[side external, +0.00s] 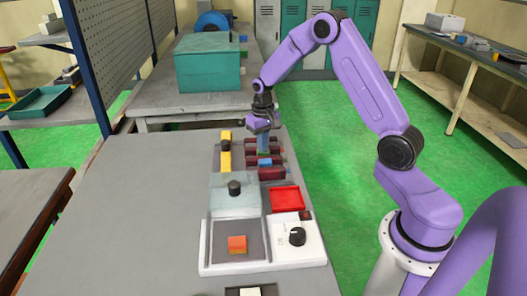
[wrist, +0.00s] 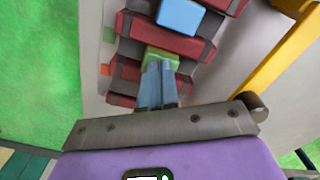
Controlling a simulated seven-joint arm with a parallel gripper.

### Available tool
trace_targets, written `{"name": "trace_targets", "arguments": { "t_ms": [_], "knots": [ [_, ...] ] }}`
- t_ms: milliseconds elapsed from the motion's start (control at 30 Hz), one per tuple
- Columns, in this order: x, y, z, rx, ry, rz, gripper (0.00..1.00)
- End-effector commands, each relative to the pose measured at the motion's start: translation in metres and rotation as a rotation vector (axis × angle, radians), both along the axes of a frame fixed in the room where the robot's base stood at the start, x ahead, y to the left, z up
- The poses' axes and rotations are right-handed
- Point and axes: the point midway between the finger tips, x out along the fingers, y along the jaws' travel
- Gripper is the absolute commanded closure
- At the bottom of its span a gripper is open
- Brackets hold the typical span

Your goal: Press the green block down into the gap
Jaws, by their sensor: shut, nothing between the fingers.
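The green block (wrist: 160,55) sits between two dark red bars of the stator (wrist: 130,72) in the wrist view. My gripper (wrist: 158,66) is shut and empty, with its blue fingertips at the green block's near edge. They look to be over or touching its top, but I cannot tell which. The fingers partly hide the block.
A yellow bar (side external: 225,160) with a black knob lies left of the stator. Nearer stand a grey box (side external: 234,205) with a black knob, a red tray (side external: 286,198), and a white-framed unit (side external: 262,263) holding an orange block (side external: 237,244). The table's left side is clear.

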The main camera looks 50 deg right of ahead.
Motion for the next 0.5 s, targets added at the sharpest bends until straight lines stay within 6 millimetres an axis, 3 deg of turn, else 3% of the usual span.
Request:
{"name": "trace_targets", "arguments": {
  "t_ms": [300,500],
  "knots": [
    [-0.004,0.0,-0.004,0.001,0.014,0.0,1.0],
    [-0.003,0.0,0.007,0.001,0.01,0.0,1.0]
  ]
}}
